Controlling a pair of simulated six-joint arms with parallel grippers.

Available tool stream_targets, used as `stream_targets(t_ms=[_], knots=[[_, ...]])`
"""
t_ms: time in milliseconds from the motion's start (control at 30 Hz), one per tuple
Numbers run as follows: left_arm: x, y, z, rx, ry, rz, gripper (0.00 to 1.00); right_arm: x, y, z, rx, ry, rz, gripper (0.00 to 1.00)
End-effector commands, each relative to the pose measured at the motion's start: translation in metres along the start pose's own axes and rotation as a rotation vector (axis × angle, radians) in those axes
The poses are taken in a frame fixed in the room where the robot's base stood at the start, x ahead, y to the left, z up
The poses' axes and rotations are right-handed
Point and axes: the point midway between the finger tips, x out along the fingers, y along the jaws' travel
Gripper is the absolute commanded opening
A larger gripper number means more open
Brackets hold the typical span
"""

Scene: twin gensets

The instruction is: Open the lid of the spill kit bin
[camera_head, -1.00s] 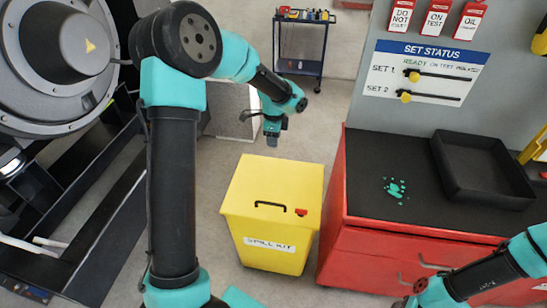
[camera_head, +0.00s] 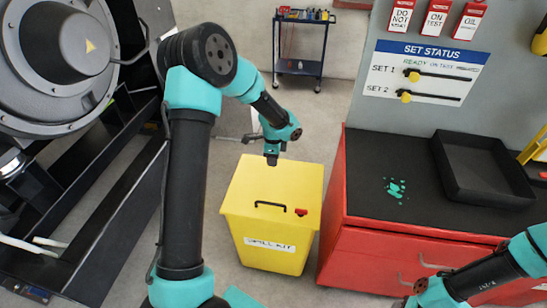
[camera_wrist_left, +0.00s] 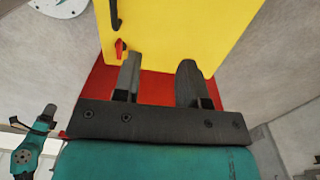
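The yellow spill kit bin (camera_head: 265,240) stands upright on the floor with its lid (camera_head: 265,185) shut. A black handle (camera_head: 270,204) and a red latch (camera_head: 301,212) are on the lid near its front edge. In the left wrist view, the lid (camera_wrist_left: 180,25), handle (camera_wrist_left: 115,15) and latch (camera_wrist_left: 120,47) lie beyond the fingers. My left gripper (camera_head: 272,160) is over the back of the lid, apparently above it. Its fingers (camera_wrist_left: 158,78) are apart with nothing between them. My right arm (camera_head: 480,275) is at the lower right; its fingers cannot be made out.
A red cabinet (camera_head: 400,265) with a black top stands close on the bin's right and holds a black tray (camera_head: 485,185). Genset framing is on the left. A tool cart (camera_head: 300,50) stands at the back. Floor is clear behind the bin.

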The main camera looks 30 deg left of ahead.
Motion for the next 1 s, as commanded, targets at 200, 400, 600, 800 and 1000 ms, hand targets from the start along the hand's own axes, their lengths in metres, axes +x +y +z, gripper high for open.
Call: stream_targets(t_ms=[200,400,600,800,1000], knots=[[-0.0003,-0.0001,-0.0001,0.000,0.000,0.000,0.17,0.0000,0.0000,0.0000,0.000,0.000,0.000,0.43],[-0.0004,-0.0001,-0.0001,0.000,0.000,0.000,0.00,0.0000,0.0000,0.0000,0.000,0.000,0.000,0.43],[-0.0004,-0.0001,-0.0001,0.000,0.000,0.000,0.00,0.0000,0.0000,0.0000,0.000,0.000,0.000,0.43],[-0.0003,-0.0001,-0.0001,0.000,0.000,0.000,0.00,0.0000,0.0000,0.0000,0.000,0.000,0.000,0.43],[-0.0003,-0.0001,-0.0001,0.000,0.000,0.000,0.00,0.0000,0.0000,0.0000,0.000,0.000,0.000,0.43]])
